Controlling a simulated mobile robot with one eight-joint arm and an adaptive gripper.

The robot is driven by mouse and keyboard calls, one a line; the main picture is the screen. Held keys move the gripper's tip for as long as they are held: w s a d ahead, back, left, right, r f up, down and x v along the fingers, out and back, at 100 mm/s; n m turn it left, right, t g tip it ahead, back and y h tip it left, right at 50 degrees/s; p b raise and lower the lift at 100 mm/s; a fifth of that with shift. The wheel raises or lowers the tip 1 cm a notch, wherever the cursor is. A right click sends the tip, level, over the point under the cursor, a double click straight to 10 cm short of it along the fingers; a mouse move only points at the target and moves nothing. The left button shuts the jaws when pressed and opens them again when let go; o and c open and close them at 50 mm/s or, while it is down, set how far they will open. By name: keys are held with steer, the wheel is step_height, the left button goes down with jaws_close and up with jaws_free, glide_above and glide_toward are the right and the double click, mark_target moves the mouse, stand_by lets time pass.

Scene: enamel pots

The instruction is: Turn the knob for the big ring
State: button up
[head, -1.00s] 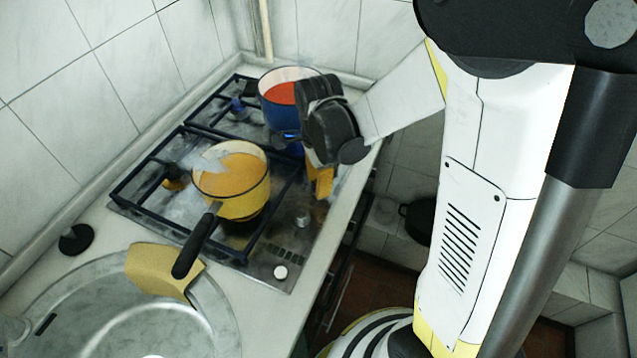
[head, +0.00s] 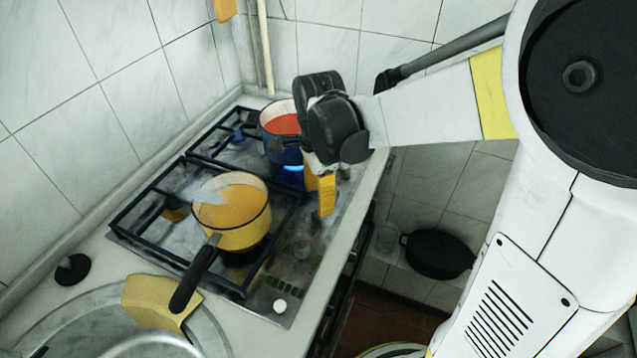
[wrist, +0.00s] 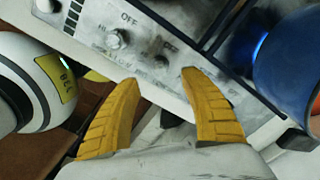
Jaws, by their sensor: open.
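My gripper (head: 326,195) hangs over the right edge of the hob, beside the blue pot. Its yellow fingers are apart and empty in the wrist view (wrist: 150,82). The wrist view shows a metal knob (wrist: 117,40) with OFF printed above it, just beyond the left fingertip. A second, darker knob (wrist: 158,54) lies between the fingertips and beyond them. Neither finger appears to touch a knob. In the head view a worn knob (head: 302,250) and a white knob (head: 280,306) sit on the hob's control strip. I cannot tell which knob serves the big ring.
A dark pan (head: 437,254) sits low at right.

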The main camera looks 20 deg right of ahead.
step_height(320, 180, up, 5)
stand_by(0.5)
steer(key=s+r+n+t, duration=0.3)
steer(key=s+n+t, duration=0.4)
steer(key=n, duration=1.1)
steer(key=s, duration=0.3)
steer(key=shift+r, duration=0.3)
